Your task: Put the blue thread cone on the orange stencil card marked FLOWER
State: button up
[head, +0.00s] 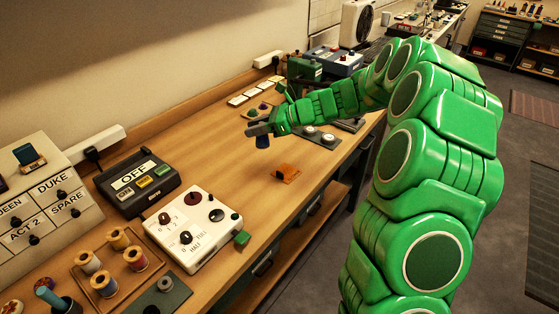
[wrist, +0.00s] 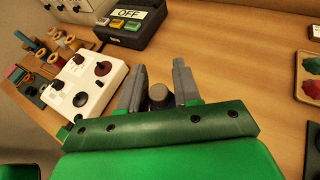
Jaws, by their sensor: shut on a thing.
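My gripper (head: 257,131) is shut on the blue thread cone (head: 262,142), which hangs dark blue below the fingers, above the table. The orange stencil card (head: 287,173) lies on the bare wood, nearer the front edge and to the lower right of the cone in the head view. Its marking is too small to read. The card does not show in the wrist view.
The table (head: 228,165) is clear around the card. A white control box (head: 195,228) and a black box marked OFF (head: 137,183) stand to the left. A thread spool tray (head: 104,291) lies in front. A grey plate with round parts (head: 318,136) lies behind the card.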

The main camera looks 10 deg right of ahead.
jog(key=s+d+m+t, duration=0.2)
jog(key=s+d, duration=0.6)
jog(key=s, duration=0.6)
send_over(286, 170)
jog(key=a, duration=0.2)
jog(key=shift+h, duration=0.3)
jog(key=shift+s+d+f, duration=0.1)
jog(key=shift+s+f, duration=0.1)
jog(key=shift+f, duration=2.25)
jog(key=shift+s+d+f, duration=0.1)
jog(key=shift+s+f, duration=0.05)
jog(key=shift+f, duration=3.6)
jog(key=o, duration=1)
jog(key=shift+f, duration=0.1)
jog(key=shift+o, duration=0.2)
